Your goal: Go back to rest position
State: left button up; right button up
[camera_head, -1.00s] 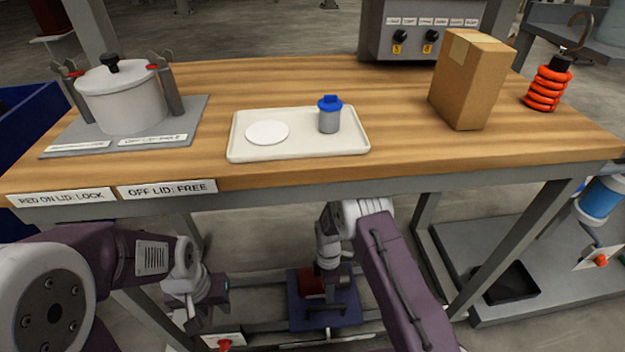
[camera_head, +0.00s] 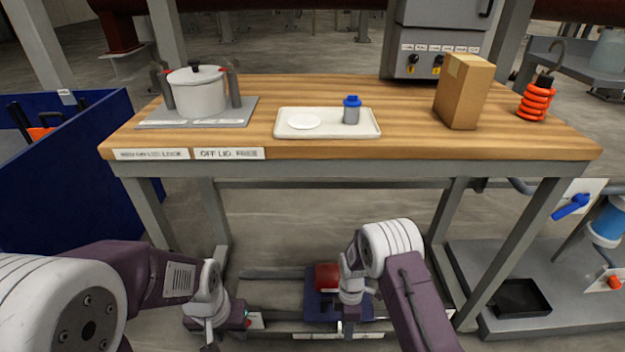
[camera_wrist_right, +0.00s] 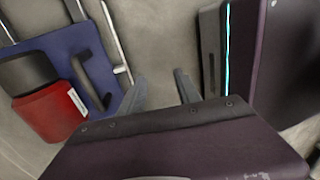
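Both my arms hang low in front of the workbench (camera_head: 440,150), below its top. My left gripper (camera_head: 210,338) points down at the lower left in the head view; its fingers are too small and dark to read. My right gripper (camera_head: 346,328) points down at lower centre, in front of a blue base with a red block (camera_head: 327,276). In the right wrist view its two fingers (camera_wrist_right: 161,90) stand apart with only bare floor between them. The red block also shows in this view (camera_wrist_right: 50,112), left of the fingers and apart from them.
On the bench stand a white lidded pot (camera_head: 198,95), a tray (camera_head: 290,132) with a white disc and a blue-capped jar (camera_head: 351,110), a cardboard box (camera_head: 462,92) and an orange coil (camera_head: 536,102). A blue bin (camera_head: 60,190) stands left. Floor between bench and arms is partly clear.

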jog(key=w+d+r+t+p, duration=0.1)
jog(key=w+r, duration=0.2)
jog(key=r, duration=0.4)
jog(key=w+d+r+t+p, duration=0.1)
jog(key=w+r+t, duration=0.15)
jog(key=r, duration=0.45)
jog(key=s+d+r+m+p, duration=0.1)
jog(key=s+d+r+m, duration=0.1)
jog(key=s+r+m, duration=0.35)
jog(key=s+d+r+m+p, duration=0.2)
jog(key=d+r, duration=0.1)
jog(key=r, duration=0.6)
jog(key=s+f+m, duration=0.2)
jog(key=s+m, duration=0.7)
jog(key=s, duration=0.1)
pick_arm(q)
notch_tip(320, 180, up, 43)
jog(key=p, duration=3.8)
jog(key=shift+w+r, duration=0.2)
jog(key=shift+w, duration=0.15)
pick_arm(e)
notch_tip(320, 180, up, 39)
jog(key=m, duration=0.1)
jog(key=shift+w+d+m, duration=0.2)
jog(key=shift+w+m, duration=0.15)
pick_arm(q)
jog(key=shift+f, duration=0.1)
pick_arm(e)
jog(key=shift+f, duration=0.2)
